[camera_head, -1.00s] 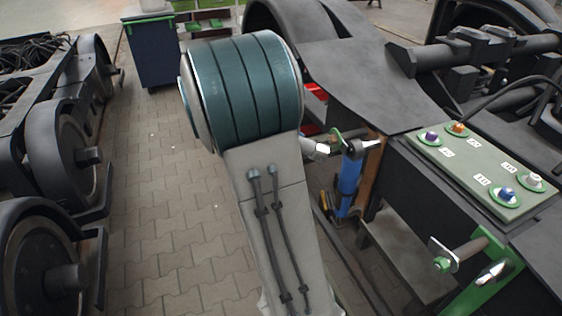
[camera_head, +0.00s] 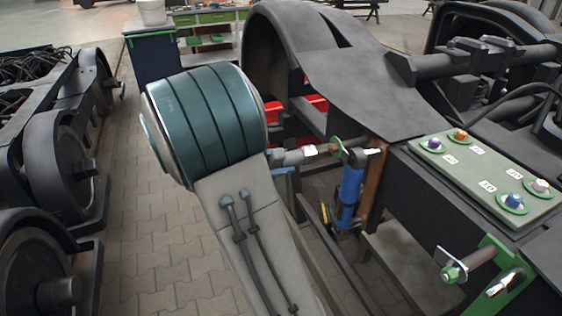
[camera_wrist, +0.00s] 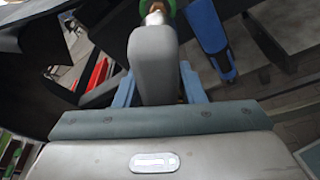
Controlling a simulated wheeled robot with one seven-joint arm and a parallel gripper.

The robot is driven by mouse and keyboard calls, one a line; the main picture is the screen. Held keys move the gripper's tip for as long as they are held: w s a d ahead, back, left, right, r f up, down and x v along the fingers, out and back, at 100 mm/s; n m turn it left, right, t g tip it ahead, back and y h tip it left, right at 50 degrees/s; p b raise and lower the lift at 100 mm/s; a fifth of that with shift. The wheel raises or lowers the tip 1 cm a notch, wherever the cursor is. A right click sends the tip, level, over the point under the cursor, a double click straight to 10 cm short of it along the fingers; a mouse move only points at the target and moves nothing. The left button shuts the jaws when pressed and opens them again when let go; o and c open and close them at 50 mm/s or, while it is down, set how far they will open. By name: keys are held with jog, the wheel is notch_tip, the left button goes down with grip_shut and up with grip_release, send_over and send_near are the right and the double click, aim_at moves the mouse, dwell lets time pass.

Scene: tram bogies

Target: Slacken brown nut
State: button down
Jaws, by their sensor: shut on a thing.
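My gripper (camera_wrist: 158,92), with blue fingers, is shut on a grey tool (camera_wrist: 153,62). In the head view the grey tool (camera_head: 292,157) reaches right from my arm towards a green ring (camera_head: 337,149) at the top of a blue cylinder (camera_head: 350,186). In the wrist view the tool's far end lies at the green ring (camera_wrist: 167,9). A small brownish part (camera_wrist: 154,7) shows there; I cannot tell whether it is a nut or whether the tool is seated on it. An orange-brown nut (camera_head: 460,135) sits on a green plate (camera_head: 478,150).
The plate also bears a purple nut (camera_head: 433,145), a blue nut (camera_head: 514,199) and a white nut (camera_head: 541,185). The dark bogie frame (camera_head: 360,75) stands close to the tool. A green bracket (camera_head: 487,262) projects at lower right. Paved floor (camera_head: 150,240) is clear at left.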

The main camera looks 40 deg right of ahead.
aim_at(305, 155)
jog(key=shift+s+d+b, duration=0.15)
jog(key=shift+s+d, duration=0.1)
jog(key=shift+d, duration=0.85)
jog(key=shift+s+d+b, duration=0.2)
jog(key=shift+s+d, duration=0.05)
jog(key=shift+d, duration=0.8)
jog(key=shift+s+d+b, duration=0.15)
jog(key=shift+s+d, duration=0.1)
jog(key=shift+d, duration=0.85)
jog(key=shift+r+p, duration=0.15)
jog(key=shift+p, duration=0.4)
